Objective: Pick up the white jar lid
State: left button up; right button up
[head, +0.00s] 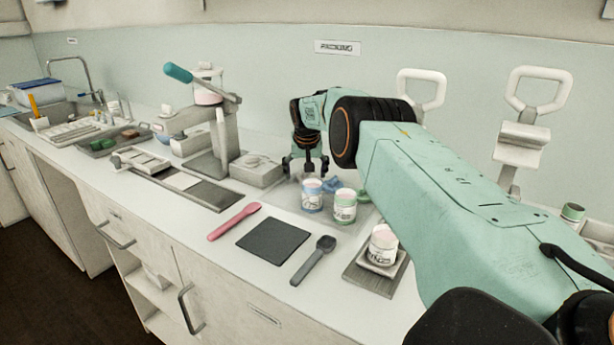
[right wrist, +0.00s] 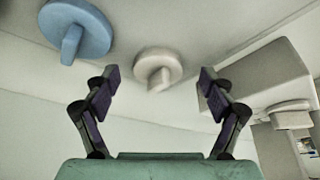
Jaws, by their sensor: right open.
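The white jar lid (right wrist: 152,66) is round with a raised grip bar. In the right wrist view it lies between and just beyond the fingertips of my right gripper (right wrist: 160,72), which is open and empty. I see no contact between the fingers and the lid. In the head view my right gripper (head: 306,163) points down over the counter behind the jars, and I cannot make out the white lid there. A blue lid (right wrist: 77,30) lies to the left of the white one in the wrist view. My left gripper is not in view.
A blue-labelled jar (head: 312,196) and a green-labelled jar (head: 344,208) stand close in front of the right gripper. A lever press (head: 226,135) stands to its left. Another jar (head: 383,246) stands on a scale. A dark mat (head: 273,239) lies near the front edge.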

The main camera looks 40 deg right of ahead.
jog(key=shift+w+d+f, duration=0.2)
jog(key=shift+f, duration=0.15)
jog(key=shift+c, duration=1)
jog(key=shift+s+a+r, duration=0.2)
jog(key=shift+r, duration=0.15)
jog(key=c, duration=0.5)
jog(key=shift+c, duration=1.3)
jog(key=shift+d+f, duration=0.1)
jog(key=shift+s, duration=0.1)
jog(key=r, duration=0.3)
jog(key=shift+w+d+r+p, duration=0.2)
jog(key=shift+r+p, duration=0.1)
jog(key=shift+r, duration=0.1)
grip_shut()
notch_tip(320, 180, up, 6)
jog(key=shift+s+a+f+p, duration=0.1)
jog(key=shift+s+a+p, duration=0.05)
jog(key=shift+p, duration=0.25)
